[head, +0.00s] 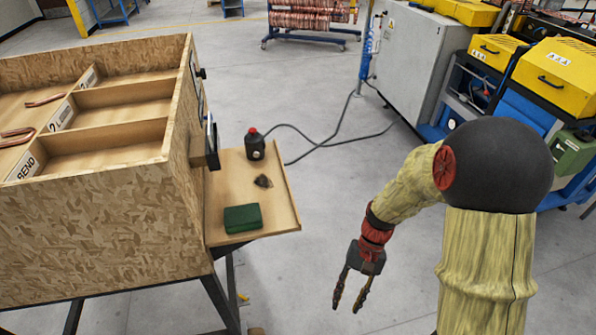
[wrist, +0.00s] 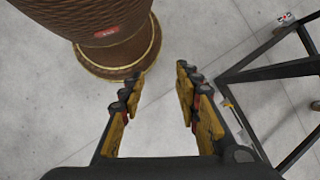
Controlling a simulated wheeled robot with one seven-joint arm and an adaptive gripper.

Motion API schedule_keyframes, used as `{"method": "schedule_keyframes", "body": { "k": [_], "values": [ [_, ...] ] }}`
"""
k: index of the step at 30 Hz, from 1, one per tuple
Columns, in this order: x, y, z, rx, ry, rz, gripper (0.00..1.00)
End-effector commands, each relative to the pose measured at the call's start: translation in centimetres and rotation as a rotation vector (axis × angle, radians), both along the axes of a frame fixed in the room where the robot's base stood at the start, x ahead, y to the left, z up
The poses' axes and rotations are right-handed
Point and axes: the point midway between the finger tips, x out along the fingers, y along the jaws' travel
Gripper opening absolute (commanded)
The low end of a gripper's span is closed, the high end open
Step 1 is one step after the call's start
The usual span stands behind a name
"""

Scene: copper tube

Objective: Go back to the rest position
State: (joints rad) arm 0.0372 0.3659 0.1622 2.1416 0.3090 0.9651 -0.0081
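My gripper (head: 347,307) hangs with its fingers pointing down, over the open floor to the right of the wooden stand. My arm bends at the elbow above it. In the wrist view the two yellow-padded fingers of my gripper (wrist: 160,76) are spread apart, with only grey floor between them. It is open and empty, and touches nothing.
A wooden bin rack (head: 110,230) stands at the left, with bent copper tubes in some compartments. Its side shelf (head: 225,185) holds a dark bottle (head: 254,145) and a green box (head: 242,218). Yellow-topped machines (head: 565,75) stand at the back right.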

Motion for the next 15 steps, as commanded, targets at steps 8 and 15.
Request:
{"method": "schedule_keyframes", "body": {
  "k": [8, 15],
  "values": [
    [-1.1, -2.9, 8.7, -0.095, -0.231, 0.116, 0.33],
    [-2.7, -4.7, 15.1, -0.172, -0.425, 0.191, 0.33]
  ]
}}
